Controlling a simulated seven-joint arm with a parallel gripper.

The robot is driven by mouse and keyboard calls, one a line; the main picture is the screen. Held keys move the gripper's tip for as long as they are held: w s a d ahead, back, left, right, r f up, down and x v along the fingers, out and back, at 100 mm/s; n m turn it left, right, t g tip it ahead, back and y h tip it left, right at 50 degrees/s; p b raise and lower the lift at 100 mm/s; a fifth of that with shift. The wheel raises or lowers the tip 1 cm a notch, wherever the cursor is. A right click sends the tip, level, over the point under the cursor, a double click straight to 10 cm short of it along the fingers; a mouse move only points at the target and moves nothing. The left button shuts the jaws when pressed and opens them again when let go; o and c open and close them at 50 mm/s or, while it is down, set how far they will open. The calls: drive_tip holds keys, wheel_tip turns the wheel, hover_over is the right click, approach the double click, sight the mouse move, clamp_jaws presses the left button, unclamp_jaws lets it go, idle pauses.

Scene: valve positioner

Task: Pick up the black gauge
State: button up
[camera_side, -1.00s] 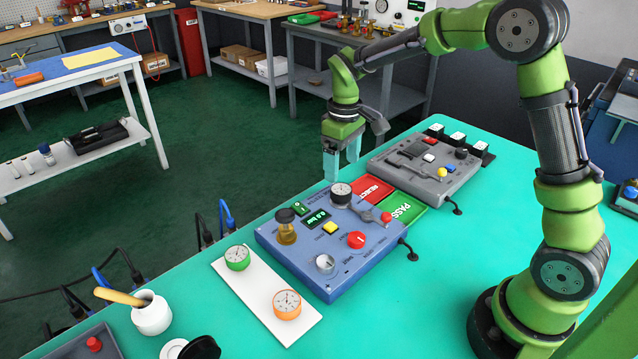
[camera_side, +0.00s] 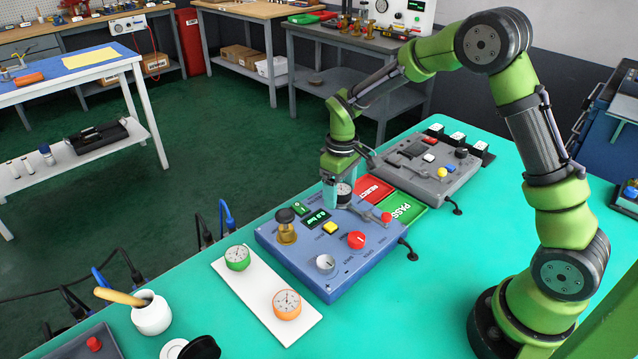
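The black gauge (camera_side: 344,189), with a white dial, sits at the back of the blue valve positioner panel (camera_side: 285,252). The other finger is mostly hidden behind the gauge and the gripper body. I cannot tell whether the fingers touch the gauge or stand apart from it. The gauge appears upright on the panel.
A green gauge (camera_side: 237,257) and an orange gauge (camera_side: 287,304) lie on a white plate (camera_side: 255,293).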

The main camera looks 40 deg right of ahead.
drive_tip(key=c, duration=0.9)
